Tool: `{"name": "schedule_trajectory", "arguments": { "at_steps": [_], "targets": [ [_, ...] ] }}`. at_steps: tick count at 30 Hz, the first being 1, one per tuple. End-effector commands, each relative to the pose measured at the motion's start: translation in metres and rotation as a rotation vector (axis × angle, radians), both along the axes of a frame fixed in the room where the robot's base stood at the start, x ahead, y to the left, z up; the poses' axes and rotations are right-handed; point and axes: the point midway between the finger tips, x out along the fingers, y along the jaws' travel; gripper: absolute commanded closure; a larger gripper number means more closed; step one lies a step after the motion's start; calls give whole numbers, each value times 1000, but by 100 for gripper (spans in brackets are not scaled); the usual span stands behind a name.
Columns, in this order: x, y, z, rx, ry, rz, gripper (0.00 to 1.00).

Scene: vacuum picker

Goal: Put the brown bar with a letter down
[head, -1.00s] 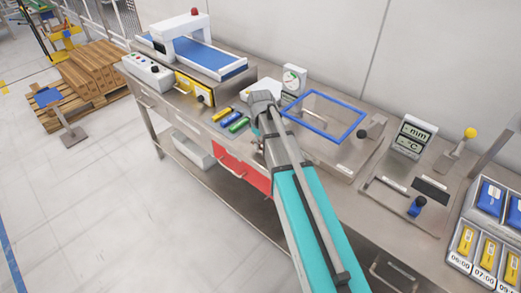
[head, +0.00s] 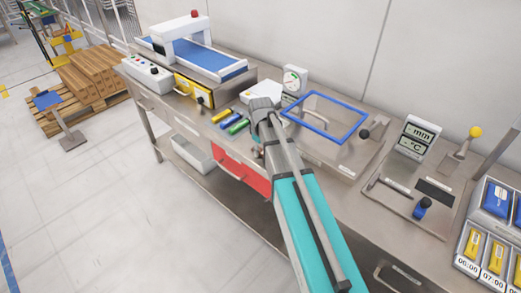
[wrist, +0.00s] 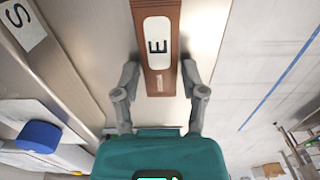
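The brown bar (wrist: 159,68) with a black letter E on a white label shows in the wrist view, its near end between my fingers. The far end of the bar runs out of the top of the picture. In the head view my arm hides the bar and most of my gripper (head: 258,150), which is at the front edge of the steel bench (head: 335,195).
Yellow (head: 222,115), blue (head: 231,121) and green (head: 239,127) bars lie on the bench left of my wrist. A blue-framed clear panel (head: 325,117) is to the right. A red drawer (head: 242,172) is below the bench edge. A conveyor (head: 200,57) stands at the far end.

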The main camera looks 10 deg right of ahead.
Motion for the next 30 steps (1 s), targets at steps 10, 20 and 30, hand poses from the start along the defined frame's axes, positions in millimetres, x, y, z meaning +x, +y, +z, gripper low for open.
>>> {"name": "schedule_trajectory", "arguments": {
  "at_steps": [10, 20, 30],
  "targets": [
    [0, 0, 0, 0, 0, 0, 21],
    [0, 0, 5, 0, 0, 0, 21],
    [0, 0, 28, 0, 0, 0, 21]
  ]
}}
